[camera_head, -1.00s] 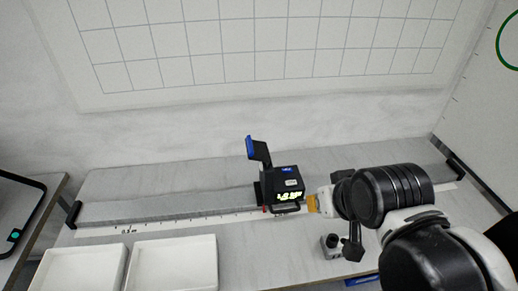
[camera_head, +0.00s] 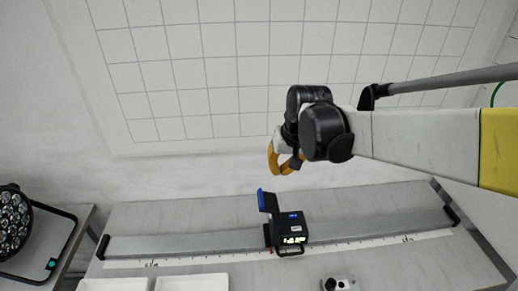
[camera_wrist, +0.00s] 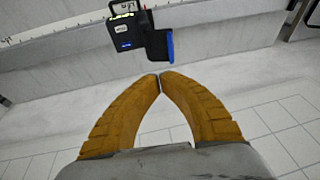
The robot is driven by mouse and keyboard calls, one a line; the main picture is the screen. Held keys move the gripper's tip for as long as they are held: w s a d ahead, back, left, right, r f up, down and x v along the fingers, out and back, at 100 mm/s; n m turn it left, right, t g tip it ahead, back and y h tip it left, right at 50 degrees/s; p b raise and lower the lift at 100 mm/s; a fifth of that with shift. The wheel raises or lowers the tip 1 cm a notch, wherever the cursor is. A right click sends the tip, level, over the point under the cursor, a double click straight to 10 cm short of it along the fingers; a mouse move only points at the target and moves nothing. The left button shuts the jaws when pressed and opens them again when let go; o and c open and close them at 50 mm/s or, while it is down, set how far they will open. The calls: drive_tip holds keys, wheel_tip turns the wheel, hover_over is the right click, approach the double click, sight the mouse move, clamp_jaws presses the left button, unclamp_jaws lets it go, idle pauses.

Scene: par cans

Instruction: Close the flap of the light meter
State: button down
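The light meter (camera_head: 291,229) is a black box with a lit yellow-green display, on the grey rail along the bench. Its flap (camera_head: 268,203), black with a blue edge, stands up open at the meter's left side in the head view. The meter also shows in the wrist view (camera_wrist: 125,30), with the blue-edged flap (camera_wrist: 160,45) to its right. My gripper (camera_head: 283,170), with orange fingers, is in the air above and behind the flap, apart from it. In the wrist view the fingertips (camera_wrist: 161,80) meet with nothing between them.
Two white trays (camera_head: 191,282) are at the bench's front left. A small grey device (camera_head: 339,284) sits in front of the meter to the right. A par can (camera_head: 13,222) is at the far left. The gridded wall is behind.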

drive_tip(key=w, duration=0.1)
drive_tip(key=b, duration=0.3)
hover_over(264, 197)
drive_tip(key=s, duration=0.1)
drive_tip(key=f, duration=1.2)
drive_tip(key=shift+s+d+f, duration=0.15)
drive_tip(key=shift+s+d, duration=0.05)
drive_tip(key=shift+d, duration=0.2)
drive_tip(key=shift+a+f, duration=0.2)
drive_tip(key=shift+f, duration=0.3)
